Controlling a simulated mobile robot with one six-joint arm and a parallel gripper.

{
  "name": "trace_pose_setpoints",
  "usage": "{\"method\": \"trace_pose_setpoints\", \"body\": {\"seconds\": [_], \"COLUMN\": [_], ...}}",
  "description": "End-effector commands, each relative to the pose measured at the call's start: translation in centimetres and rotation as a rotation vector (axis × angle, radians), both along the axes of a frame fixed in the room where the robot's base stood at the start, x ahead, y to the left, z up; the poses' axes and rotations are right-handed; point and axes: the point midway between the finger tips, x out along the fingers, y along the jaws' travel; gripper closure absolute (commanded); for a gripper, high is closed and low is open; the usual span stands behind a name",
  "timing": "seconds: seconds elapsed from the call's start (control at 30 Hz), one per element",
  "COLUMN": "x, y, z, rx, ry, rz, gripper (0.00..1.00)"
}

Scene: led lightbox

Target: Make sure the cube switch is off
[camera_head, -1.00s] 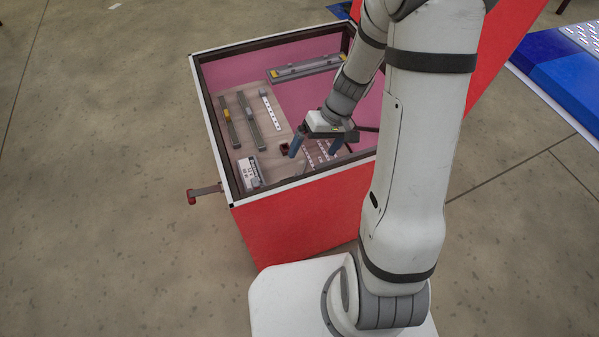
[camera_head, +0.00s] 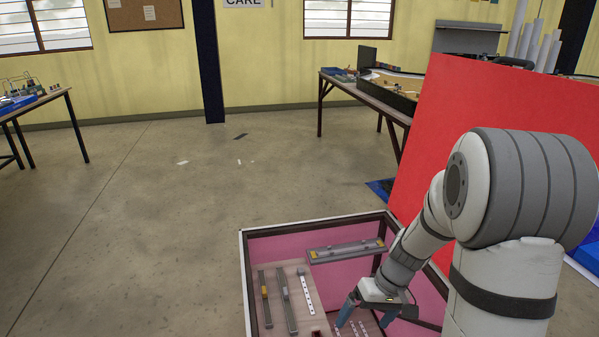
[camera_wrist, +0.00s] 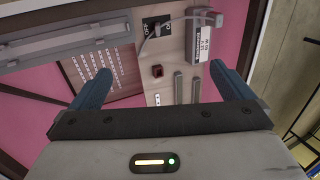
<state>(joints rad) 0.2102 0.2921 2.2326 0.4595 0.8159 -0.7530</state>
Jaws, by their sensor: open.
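A small dark red cube (camera_wrist: 157,71), the likely cube switch, sits on the beige panel in the wrist view, between my fingers in the picture. At the bottom edge of the head view it is partly cut off (camera_head: 317,332). A black plate marked ON and OFF (camera_wrist: 156,27) with a grey lever lies beyond it in the wrist view. I cannot tell the state of the cube. My gripper (camera_head: 374,312) is open and empty inside the red lightbox, pointing down over the panel, to the right of the cube in the head view. Its blue fingers show in the wrist view (camera_wrist: 162,76).
The lightbox rim (camera_head: 313,221) surrounds the panel. Slider rails (camera_head: 287,300), a white LED strip (camera_head: 306,290) and a grey bar (camera_head: 346,250) are inside. A large red panel (camera_head: 500,140) stands upright behind my arm. Open floor lies to the left.

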Motion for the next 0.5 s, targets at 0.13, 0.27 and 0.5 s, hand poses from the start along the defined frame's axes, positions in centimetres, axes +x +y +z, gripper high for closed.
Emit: {"method": "trace_pose_setpoints", "body": {"seconds": [0.13, 0.27, 0.5], "x": [-2.0, -4.4, -9.4], "y": [0.8, 1.3, 1.5], "z": [9.1, 16.2, 27.0], "rx": [-0.068, -0.140, -0.261], "ry": [-0.037, -0.075, -0.167], "rz": [-0.015, -0.049, -0.133], "gripper": [0.00, 0.00, 0.00]}}
